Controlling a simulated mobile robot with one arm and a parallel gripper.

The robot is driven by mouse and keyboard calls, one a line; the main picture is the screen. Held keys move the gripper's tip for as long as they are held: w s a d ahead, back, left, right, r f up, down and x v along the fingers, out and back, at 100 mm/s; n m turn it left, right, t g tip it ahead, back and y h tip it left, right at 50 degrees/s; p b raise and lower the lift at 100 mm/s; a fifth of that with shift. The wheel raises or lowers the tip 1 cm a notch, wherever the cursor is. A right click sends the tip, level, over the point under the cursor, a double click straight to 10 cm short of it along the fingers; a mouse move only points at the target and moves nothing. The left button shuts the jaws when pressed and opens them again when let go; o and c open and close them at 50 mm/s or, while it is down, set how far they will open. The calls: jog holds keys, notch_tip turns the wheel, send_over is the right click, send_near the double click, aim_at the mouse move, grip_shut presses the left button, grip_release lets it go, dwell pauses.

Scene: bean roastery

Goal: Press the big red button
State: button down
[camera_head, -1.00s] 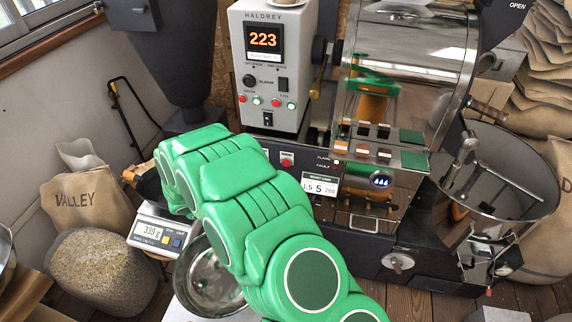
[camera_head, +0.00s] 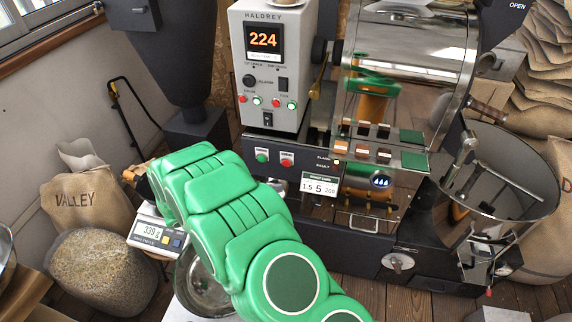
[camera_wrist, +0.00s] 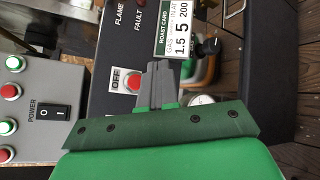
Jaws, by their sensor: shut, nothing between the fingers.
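A red push button (camera_head: 286,160) sits on the dark front panel of the roaster, right of a green button (camera_head: 262,156). In the wrist view the red button (camera_wrist: 133,82) is on a light plate marked OFF. My gripper (camera_wrist: 163,66) is shut and empty, its grey fingertips just right of the red button in that view. I cannot tell how far the tips are from the panel.
A grey control box (camera_head: 270,70) with smaller red and green buttons stands above the panel; its POWER switch (camera_wrist: 52,112) is left in the wrist view. A roast card (camera_head: 320,186) sits right of the buttons. A scale (camera_head: 158,232) stands left of my arm.

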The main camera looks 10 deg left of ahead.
jog(key=w, duration=0.7)
jog(key=shift+w, duration=0.4)
jog(key=shift+w+d, duration=0.1)
jog(key=shift+w, duration=0.05)
dwell(1.9)
jog(key=shift+w, duration=0.3)
jog(key=shift+w, duration=0.4)
dwell(0.8)
jog(key=shift+s, duration=0.1)
dwell(0.3)
jog(key=shift+s, duration=0.75)
jog(key=shift+s, duration=0.1)
jog(key=shift+s, duration=2.4)
